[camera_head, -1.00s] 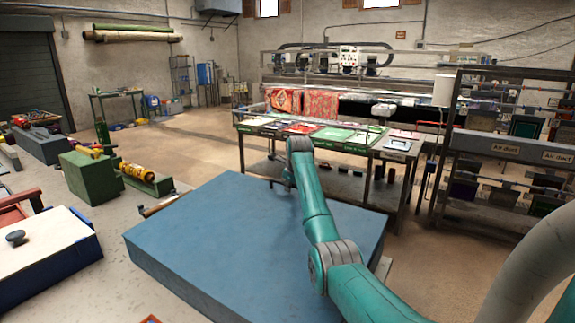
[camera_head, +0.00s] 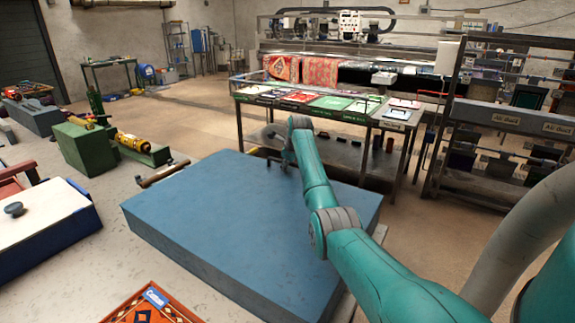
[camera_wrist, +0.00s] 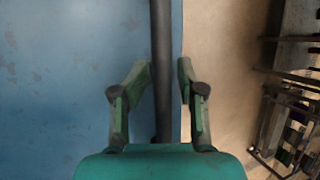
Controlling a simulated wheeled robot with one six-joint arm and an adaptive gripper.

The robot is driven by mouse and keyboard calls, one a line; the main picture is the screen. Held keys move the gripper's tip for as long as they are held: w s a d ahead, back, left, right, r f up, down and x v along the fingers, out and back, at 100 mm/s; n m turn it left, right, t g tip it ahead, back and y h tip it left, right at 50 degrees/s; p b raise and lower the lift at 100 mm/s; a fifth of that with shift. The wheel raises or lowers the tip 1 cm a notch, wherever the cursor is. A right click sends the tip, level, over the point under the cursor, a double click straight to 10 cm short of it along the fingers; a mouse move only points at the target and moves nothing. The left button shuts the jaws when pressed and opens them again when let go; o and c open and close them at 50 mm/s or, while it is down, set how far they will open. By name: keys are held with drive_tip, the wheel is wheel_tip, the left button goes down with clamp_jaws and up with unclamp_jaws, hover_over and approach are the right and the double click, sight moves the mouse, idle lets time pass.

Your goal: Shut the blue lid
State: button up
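The blue lid (camera_head: 230,215) is a broad, worn, flat-topped slab on the workbench in the head view. Its blue surface also fills the left of the wrist view (camera_wrist: 70,90). A dark bar (camera_wrist: 161,60) runs along the lid's edge in the wrist view. My gripper (camera_wrist: 165,68) has its green fingers apart, one on each side of this bar. The left fingertip is very near the bar and a small gap shows at the right one; I cannot tell if either touches. In the head view my gripper (camera_head: 286,160) is small at the lid's far edge, partly hidden by my arm.
A white-topped blue box with a dark knob (camera_head: 40,225) stands at left. An orange patterned box (camera_head: 150,305) with a label lies at the front. A green block (camera_head: 82,148) is behind. A display table (camera_head: 320,135) stands beyond the bench, across open floor.

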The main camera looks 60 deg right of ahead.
drive_tip(key=shift+r, duration=0.1)
drive_tip(key=shift+s+a+r, duration=0.1)
drive_tip(key=shift+s+r, duration=0.05)
drive_tip(key=shift+r, duration=0.1)
drive_tip(key=v, duration=1.1)
drive_tip(key=shift+s, duration=0.15)
drive_tip(key=shift+a, duration=0.15)
